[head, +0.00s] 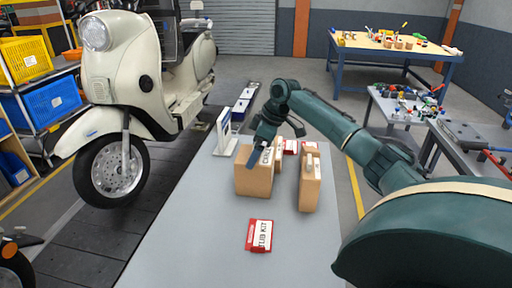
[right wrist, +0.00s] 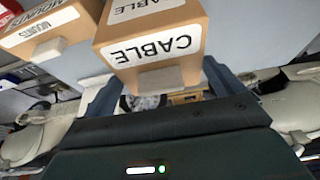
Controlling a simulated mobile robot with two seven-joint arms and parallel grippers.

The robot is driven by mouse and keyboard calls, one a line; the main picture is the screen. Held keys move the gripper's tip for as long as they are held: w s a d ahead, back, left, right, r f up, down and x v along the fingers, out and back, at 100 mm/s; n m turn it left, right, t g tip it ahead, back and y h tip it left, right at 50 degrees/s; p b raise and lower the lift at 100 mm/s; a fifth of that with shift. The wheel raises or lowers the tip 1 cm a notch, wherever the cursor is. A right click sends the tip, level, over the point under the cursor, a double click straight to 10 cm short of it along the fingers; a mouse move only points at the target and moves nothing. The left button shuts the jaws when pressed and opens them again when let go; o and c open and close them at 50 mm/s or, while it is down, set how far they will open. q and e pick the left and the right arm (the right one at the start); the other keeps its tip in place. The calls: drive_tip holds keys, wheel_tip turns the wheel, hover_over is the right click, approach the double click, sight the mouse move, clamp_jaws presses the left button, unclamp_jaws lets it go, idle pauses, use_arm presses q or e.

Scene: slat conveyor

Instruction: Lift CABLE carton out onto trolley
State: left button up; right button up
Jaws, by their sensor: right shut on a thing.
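The CABLE carton (head: 253,182) is a brown box with a white label, upright at the middle of the grey bench in the head view. In the right wrist view the CABLE carton (right wrist: 150,37) fills the top centre, its printed label and a pale tab facing my fingers. My right gripper (head: 260,150) comes down over the carton's top and is shut on it; the fingertips are partly hidden. I cannot tell whether the carton's base touches the bench. My left gripper is not in view. I cannot tell which surface is the trolley.
A brown carton (head: 310,186) stands just right. A MOUNTS carton (right wrist: 45,20) is close beside the CABLE carton. A red-and-white kit box (head: 260,235) lies in front on the grey bench (head: 195,225). A white sign stand (head: 224,135) is behind left; cluttered tables (head: 400,104) stand right.

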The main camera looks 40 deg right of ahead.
drive_tip(key=o, duration=1)
